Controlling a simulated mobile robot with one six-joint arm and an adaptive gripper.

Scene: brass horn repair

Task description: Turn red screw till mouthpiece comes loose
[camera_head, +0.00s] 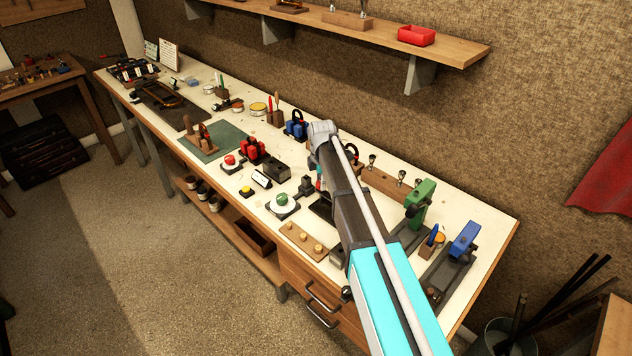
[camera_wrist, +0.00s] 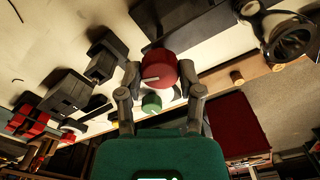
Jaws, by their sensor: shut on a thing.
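In the wrist view a round red screw head (camera_wrist: 158,68) with a pale mark on its face sits between the two fingers of my gripper (camera_wrist: 160,82). The fingers are shut on its sides. In the head view my own arm covers most of the place where the gripper works, so the screw does not show clearly there. I cannot pick out the mouthpiece with certainty in either view. Black blocks (camera_wrist: 160,18) stand close beyond the screw in the wrist view.
A green button (camera_head: 281,199) on a white disc, a red clamp (camera_head: 252,150) and a blue clamp (camera_head: 295,126) stand left of my arm. A green-topped stand (camera_head: 420,200) and a blue-topped stand (camera_head: 465,240) are right. A shelf (camera_head: 455,50) hangs above the bench (camera_head: 490,222).

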